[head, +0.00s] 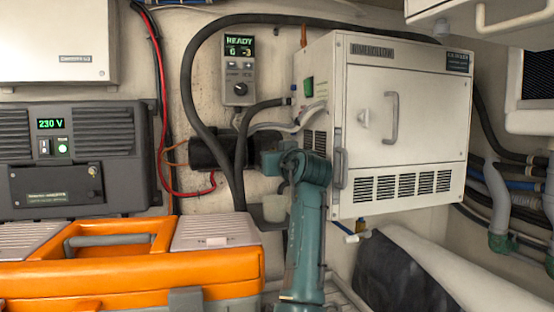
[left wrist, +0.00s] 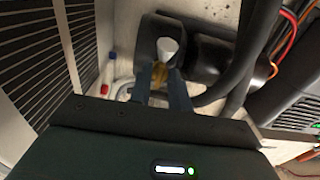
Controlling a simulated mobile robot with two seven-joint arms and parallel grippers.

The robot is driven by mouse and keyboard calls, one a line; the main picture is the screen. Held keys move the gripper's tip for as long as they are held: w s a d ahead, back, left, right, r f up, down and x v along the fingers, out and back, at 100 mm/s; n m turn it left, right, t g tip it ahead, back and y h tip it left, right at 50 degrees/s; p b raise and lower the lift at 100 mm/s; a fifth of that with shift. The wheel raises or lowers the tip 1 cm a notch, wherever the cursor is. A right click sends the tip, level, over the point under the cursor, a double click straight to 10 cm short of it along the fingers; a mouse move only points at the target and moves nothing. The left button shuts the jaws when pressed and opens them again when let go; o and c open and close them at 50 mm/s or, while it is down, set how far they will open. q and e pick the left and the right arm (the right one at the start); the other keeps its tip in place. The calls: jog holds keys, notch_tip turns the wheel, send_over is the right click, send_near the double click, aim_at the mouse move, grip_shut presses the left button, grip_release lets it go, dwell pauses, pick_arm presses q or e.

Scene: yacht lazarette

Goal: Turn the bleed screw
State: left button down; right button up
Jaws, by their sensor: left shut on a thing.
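In the left wrist view, my left gripper (left wrist: 160,82) is shut on a small brass-coloured fitting with a pale, cone-shaped tip (left wrist: 167,48), which looks like the bleed screw. The fitting shows between the two fingertips, in front of a dark cylinder (left wrist: 208,62). I cannot tell how far the screw is turned. In the head view, my teal arm rises from the bottom middle and its wrist end is beside the white cabinet's left side. The fingers and the screw are hidden there. My right gripper is not in view.
The white cabinet (head: 380,120) stands close to the right of my arm. Black hoses (head: 190,90) and the dark cylinder (head: 208,150) crowd its left. A translucent cup (head: 273,207) sits below. An orange toolbox (head: 130,270) fills the front left; a control panel (head: 239,65) reads READY.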

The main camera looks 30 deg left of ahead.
pick_arm(q)
jog(key=shift+f, duration=0.15)
jog(key=c, duration=1.3)
grip_release()
jog(key=shift+s+d, duration=0.1)
jog(key=b+v, duration=0.3)
jog(key=v, duration=1)
jog(key=shift+b, duration=0.3)
